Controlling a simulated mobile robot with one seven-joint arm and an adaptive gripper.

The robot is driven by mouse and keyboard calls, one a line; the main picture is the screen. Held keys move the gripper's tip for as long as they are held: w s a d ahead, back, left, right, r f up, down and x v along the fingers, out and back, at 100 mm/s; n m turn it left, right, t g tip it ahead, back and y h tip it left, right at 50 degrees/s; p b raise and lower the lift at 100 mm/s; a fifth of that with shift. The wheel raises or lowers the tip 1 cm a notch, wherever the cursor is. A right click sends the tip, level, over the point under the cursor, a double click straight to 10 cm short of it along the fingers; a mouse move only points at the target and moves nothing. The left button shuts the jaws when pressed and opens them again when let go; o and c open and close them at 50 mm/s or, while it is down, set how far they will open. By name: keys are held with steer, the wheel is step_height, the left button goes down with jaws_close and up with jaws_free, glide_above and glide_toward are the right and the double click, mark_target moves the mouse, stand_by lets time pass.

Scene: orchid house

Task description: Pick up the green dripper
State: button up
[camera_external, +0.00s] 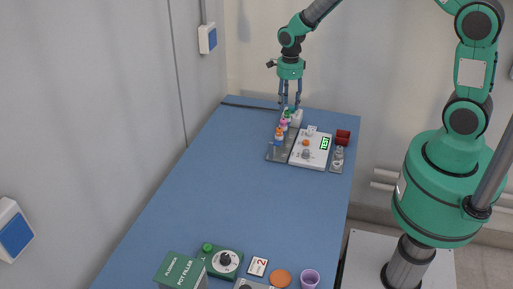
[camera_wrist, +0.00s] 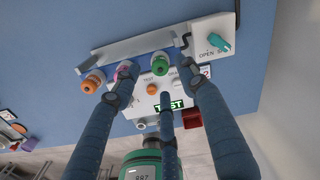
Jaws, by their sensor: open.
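The green dripper (camera_wrist: 160,64) has a round green top and stands in a grey rack (camera_wrist: 122,48) in the wrist view. It is small and partly hidden in the external view (camera_external: 288,114). A pink-topped dripper (camera_wrist: 124,70) and an orange-topped one (camera_wrist: 93,82) stand to its left in the wrist view. My gripper (camera_wrist: 158,78) has its blue fingers spread, with the green top showing between them. In the external view my gripper (camera_external: 290,104) points down over the far end of the rack. I cannot tell whether any finger touches a dripper.
A white panel (camera_external: 298,158) with an orange knob and a TEST label lies beside the rack. A white box (camera_wrist: 210,30) with a teal lever stands close by. A red container (camera_external: 343,136) is to the right. The middle of the blue table (camera_external: 225,190) is clear.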

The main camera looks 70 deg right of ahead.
mark_target(287, 111)
steer(key=shift+f, duration=1.7)
steer(key=shift+c, duration=0.5)
steer(key=c, duration=0.8)
